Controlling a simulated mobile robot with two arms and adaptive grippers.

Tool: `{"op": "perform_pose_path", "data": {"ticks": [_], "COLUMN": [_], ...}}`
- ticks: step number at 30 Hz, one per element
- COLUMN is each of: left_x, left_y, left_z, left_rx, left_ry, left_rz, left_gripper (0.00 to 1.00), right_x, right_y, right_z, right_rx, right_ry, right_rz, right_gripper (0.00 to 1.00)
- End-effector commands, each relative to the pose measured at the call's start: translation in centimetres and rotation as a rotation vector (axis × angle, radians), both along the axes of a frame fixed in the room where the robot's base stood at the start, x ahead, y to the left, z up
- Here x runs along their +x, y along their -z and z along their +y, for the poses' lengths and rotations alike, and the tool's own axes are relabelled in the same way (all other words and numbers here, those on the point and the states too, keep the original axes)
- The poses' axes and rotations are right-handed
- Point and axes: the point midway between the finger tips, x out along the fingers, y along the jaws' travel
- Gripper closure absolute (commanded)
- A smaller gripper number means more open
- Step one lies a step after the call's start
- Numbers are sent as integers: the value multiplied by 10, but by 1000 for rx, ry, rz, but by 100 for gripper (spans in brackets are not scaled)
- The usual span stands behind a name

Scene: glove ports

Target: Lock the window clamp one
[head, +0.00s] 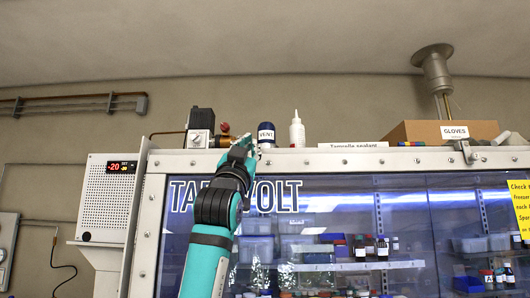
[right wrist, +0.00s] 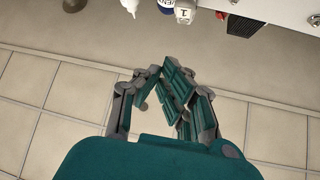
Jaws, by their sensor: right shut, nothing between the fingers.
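The glove box window (head: 330,235) is a clear panel in a pale bolted frame (head: 390,162). A small metal latch-like part (head: 467,152) sits on the frame's top edge at the right; I cannot tell whether it is clamp one or whether it is locked. My right gripper (head: 238,148) is raised in front of the frame's top edge at the left, and it hides part of the frame there. In the right wrist view its fingers (right wrist: 165,92) are shut with nothing between them. My left gripper is not in view.
On top stand a black device (head: 201,125), a dark VENT container (head: 266,134), a white squeeze bottle (head: 297,131) and a GLOVES box (head: 440,131). A white controller box (head: 105,200) is at the left.

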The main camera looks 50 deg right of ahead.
Motion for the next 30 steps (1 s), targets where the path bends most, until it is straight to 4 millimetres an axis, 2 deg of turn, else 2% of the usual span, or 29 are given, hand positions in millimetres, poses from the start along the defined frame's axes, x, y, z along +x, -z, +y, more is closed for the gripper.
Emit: {"op": "perform_pose_path", "data": {"ticks": [1,3,10,20,30], "left_x": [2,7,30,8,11], "left_y": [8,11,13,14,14], "left_z": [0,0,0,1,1], "left_rx": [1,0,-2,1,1], "left_ry": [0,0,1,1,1], "left_rz": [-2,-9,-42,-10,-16], "left_gripper": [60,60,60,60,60], "right_x": [1,2,1,2,1], "right_y": [7,10,12,12,12], "right_z": [10,19,33,34,34], "right_rx": [0,0,-1,0,-1], "right_ry": [-3,-1,2,2,2], "right_rz": [0,0,-3,-2,-3], "right_gripper": [100,100,100,100,100]}}
